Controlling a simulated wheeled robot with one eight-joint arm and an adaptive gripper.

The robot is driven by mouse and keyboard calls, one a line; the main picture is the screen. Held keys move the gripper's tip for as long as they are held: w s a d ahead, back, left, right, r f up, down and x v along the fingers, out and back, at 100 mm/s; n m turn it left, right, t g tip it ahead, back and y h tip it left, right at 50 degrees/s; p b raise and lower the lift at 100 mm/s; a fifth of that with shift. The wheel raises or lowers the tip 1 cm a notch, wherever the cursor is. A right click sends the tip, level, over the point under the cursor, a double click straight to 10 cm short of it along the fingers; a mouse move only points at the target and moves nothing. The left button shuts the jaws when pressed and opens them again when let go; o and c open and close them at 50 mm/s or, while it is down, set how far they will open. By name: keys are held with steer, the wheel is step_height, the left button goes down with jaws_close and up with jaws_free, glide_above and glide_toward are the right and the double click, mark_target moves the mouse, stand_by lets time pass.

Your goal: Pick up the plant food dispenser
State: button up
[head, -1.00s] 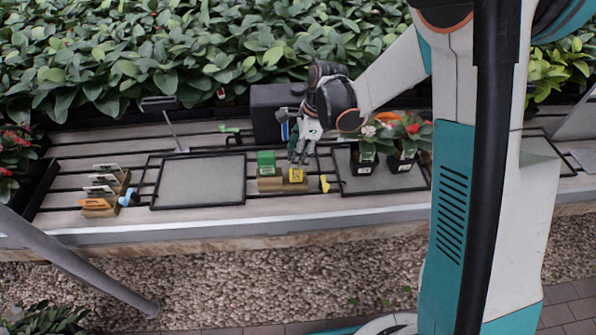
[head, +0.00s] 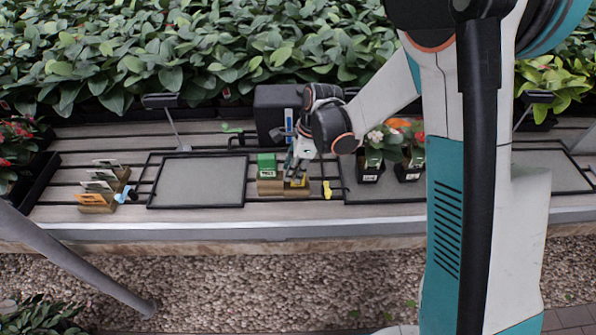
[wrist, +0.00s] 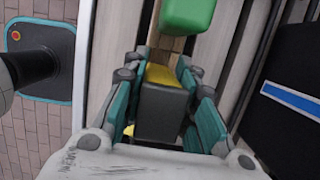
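A yellow box (head: 302,182) stands on a small wooden block on the slatted bench, beside a green box (head: 266,161). Neither label can be read well enough to tell which is the plant food dispenser. My gripper (head: 296,171) is low over the yellow box and hides most of it in the head view. In the wrist view, the teal fingers of my gripper (wrist: 160,78) stand on both sides of the yellow box (wrist: 164,76), with narrow gaps; firm contact does not show. The green box (wrist: 187,14) is just beyond the fingertips.
A black box (head: 273,108) stands close behind. A yellow clip (head: 327,190) lies to the right, near potted flowers (head: 372,160) on a grey tray. An empty grey tray (head: 200,183) and label holders (head: 98,198) are to the left.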

jaws_close()
step_height(320, 180, up, 20)
steer(key=p, duration=0.6)
steer(key=shift+p, duration=0.3)
steer(key=shift+o, duration=1.2)
jaws_free()
steer(key=shift+f, duration=0.15)
steer(key=shift+c, duration=0.3)
steer(key=shift+a, duration=0.1)
